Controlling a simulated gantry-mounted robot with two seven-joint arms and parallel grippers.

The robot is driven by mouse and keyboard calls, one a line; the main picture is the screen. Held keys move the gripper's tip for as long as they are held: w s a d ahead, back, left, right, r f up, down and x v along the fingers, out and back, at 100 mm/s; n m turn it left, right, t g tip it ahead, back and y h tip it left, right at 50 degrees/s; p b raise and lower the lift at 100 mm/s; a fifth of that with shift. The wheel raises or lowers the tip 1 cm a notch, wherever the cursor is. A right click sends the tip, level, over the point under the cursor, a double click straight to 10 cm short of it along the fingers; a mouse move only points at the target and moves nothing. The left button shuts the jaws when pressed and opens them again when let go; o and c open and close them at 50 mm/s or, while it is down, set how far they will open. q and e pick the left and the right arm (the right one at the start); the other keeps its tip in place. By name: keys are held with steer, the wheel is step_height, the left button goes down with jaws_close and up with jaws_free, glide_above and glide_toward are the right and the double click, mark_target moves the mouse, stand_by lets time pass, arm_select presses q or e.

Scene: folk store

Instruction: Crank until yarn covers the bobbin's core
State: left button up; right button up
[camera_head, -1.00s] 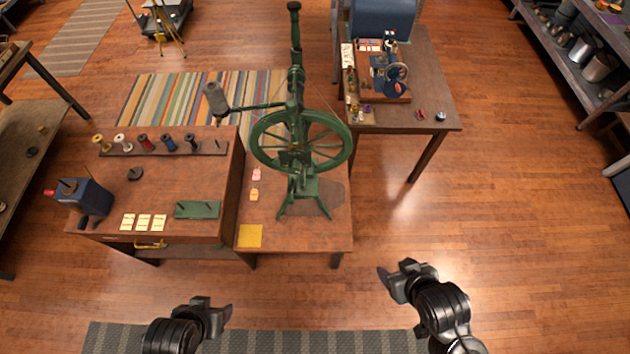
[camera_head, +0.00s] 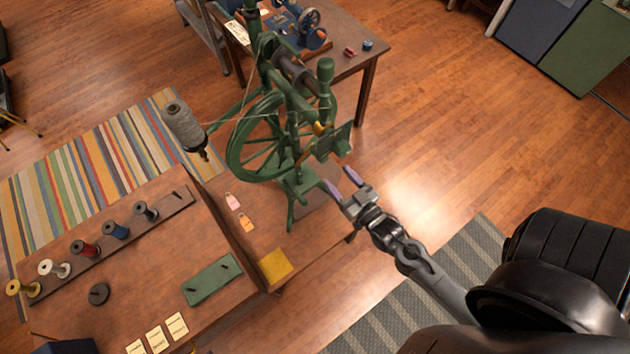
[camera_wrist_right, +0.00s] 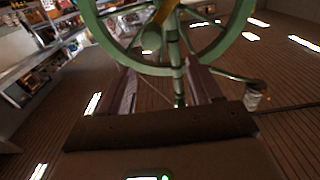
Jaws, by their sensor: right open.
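The green spinning wheel (camera_head: 235,150) stands on the low part of the wooden table, its spokes and rim visible. It also fills the top of the right wrist view (camera_wrist_right: 150,69). A grey yarn cone (camera_head: 184,127) sits on its left arm, and a thin strand runs toward the upper frame. A dark cylinder (camera_head: 291,68), possibly the bobbin, is mounted up there; its yarn cover cannot be told. A small yellow knob (camera_head: 320,129) shows at the wheel's front, beside a green plate. My right gripper (camera_head: 341,182) is open and empty, just below and right of the wheel. My left gripper is out of view.
Several spools stand on a rack, including a red one (camera_head: 86,249). A green block (camera_head: 212,279), pale cards (camera_head: 157,339) and a yellow square (camera_head: 275,266) lie on the table. Another table with a blue machine (camera_head: 302,22) stands behind.

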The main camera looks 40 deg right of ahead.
mark_target(325, 161)
steer(key=w+b, duration=0.2)
steer(key=w, duration=0.1)
steer(key=w+d+f+b, duration=0.1)
steer(key=w+b, duration=0.1)
steer(key=w, duration=0.1)
steer(key=w+d+b, duration=0.1)
steer(key=w+b, duration=0.1)
steer(key=w, duration=0.1)
steer(key=shift+d+f, duration=0.2)
steer(key=shift+f, duration=0.15)
steer(key=shift+w+r, duration=0.1)
steer(key=shift+w, duration=0.2)
steer(key=shift+r+p, duration=0.1)
steer(key=shift+p, duration=0.3)
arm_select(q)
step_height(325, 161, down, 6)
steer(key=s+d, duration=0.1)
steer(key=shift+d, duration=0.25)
arm_select(e)
steer(key=shift+w, duration=0.15)
